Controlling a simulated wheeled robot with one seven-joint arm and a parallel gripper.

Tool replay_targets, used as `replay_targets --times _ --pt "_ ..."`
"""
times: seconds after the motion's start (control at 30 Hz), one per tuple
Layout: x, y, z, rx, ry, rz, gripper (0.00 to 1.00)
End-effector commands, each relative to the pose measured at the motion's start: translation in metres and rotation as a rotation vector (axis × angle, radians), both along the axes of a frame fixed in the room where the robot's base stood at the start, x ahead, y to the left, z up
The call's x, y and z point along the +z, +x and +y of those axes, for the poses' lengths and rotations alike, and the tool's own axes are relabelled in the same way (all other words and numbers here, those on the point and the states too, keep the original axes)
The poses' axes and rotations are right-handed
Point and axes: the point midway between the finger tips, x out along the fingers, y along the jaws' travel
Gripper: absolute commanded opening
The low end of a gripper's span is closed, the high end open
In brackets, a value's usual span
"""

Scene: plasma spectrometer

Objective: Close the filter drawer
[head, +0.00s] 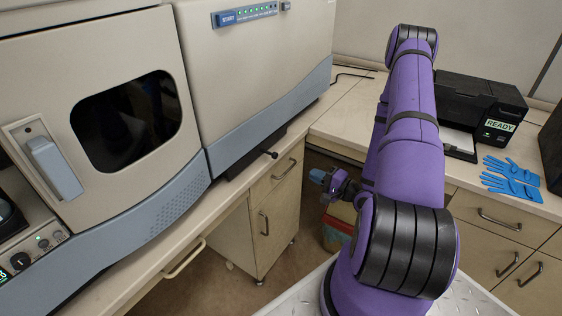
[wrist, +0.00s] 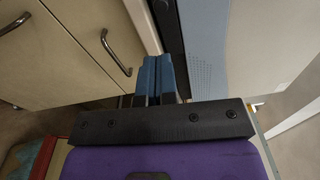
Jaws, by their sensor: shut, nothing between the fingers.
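A thin black drawer (head: 240,160) with a short rod and round knob (head: 271,154) shows under the right part of the large beige and blue-grey machine (head: 265,75). I take it to be the filter drawer; the knob end stands out past the machine's front. In the wrist view a dark strip (wrist: 170,30) runs under the machine's blue-grey panel; I cannot tell if it is the drawer. My gripper (head: 318,177), with blue fingertips (wrist: 158,78), is shut and empty. In the head view it is to the right of the knob and apart from it, in front of the counter.
Wooden cabinets with metal handles (head: 287,169) stand below the counter (head: 215,200). A black printer (head: 470,105) and blue gloves (head: 512,178) lie on the right counter. A box (head: 338,232) is on the floor. Open floor lies between the counters.

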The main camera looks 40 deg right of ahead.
Motion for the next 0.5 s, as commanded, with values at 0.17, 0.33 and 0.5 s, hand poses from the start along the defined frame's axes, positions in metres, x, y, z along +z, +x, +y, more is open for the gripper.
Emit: replay_targets --times 0.17,0.33,0.5 --pt "0.002 -0.005 0.004 -0.013 -0.086 -0.022 0.00" --pt "0.003 0.008 0.008 -0.011 -0.095 -0.024 0.00" --pt "0.003 0.036 0.016 -0.010 -0.094 -0.026 0.00"
